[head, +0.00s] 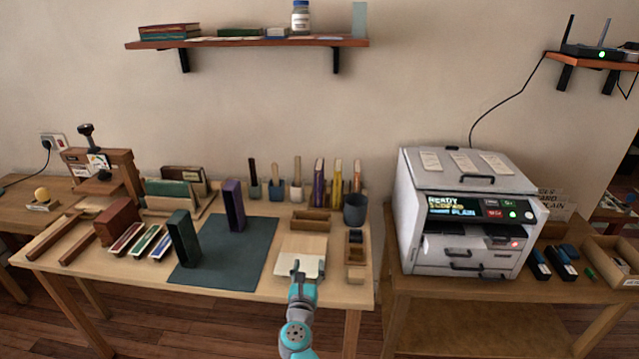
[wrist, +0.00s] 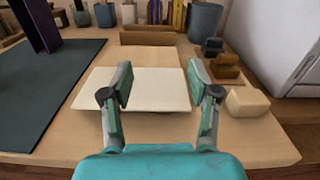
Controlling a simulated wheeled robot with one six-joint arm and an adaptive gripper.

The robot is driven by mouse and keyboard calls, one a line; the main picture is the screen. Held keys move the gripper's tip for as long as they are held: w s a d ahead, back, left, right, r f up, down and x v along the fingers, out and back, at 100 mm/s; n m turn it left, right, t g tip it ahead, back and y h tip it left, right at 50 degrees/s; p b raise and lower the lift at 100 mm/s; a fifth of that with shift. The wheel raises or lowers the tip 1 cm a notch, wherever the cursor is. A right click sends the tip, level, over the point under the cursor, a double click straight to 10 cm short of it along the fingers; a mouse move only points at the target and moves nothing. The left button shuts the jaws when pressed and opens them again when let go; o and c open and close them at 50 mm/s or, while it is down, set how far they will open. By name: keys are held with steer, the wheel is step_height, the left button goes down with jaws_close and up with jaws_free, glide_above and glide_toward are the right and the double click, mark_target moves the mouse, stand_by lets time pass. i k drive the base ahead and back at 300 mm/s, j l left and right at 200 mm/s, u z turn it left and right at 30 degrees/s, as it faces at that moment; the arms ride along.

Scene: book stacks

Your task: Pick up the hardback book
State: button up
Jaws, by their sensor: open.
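My gripper (head: 306,265) is open and empty near the front edge of the work table. In the wrist view its two fingers (wrist: 158,82) are spread above a flat cream slab (wrist: 150,92), which extends past the left finger. The slab (head: 287,267) looks like a pale book or block of pages; I cannot tell whether it is the hardback book. A dark green book-shaped piece (head: 184,238) and a purple one (head: 234,206) stand upright on the dark green mat (head: 215,283), left of my gripper.
A wooden tray (head: 311,222) and a blue-grey cup (head: 355,209) stand behind the slab. Small blocks (wrist: 246,102) lie to its right. A white machine (head: 460,213) stands on the right table. The mat's right part is clear.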

mark_target(318, 170)
steer(key=i+l, duration=0.1)
steer(key=i, duration=0.55)
steer(key=i+l, duration=0.1)
steer(key=i, duration=0.55)
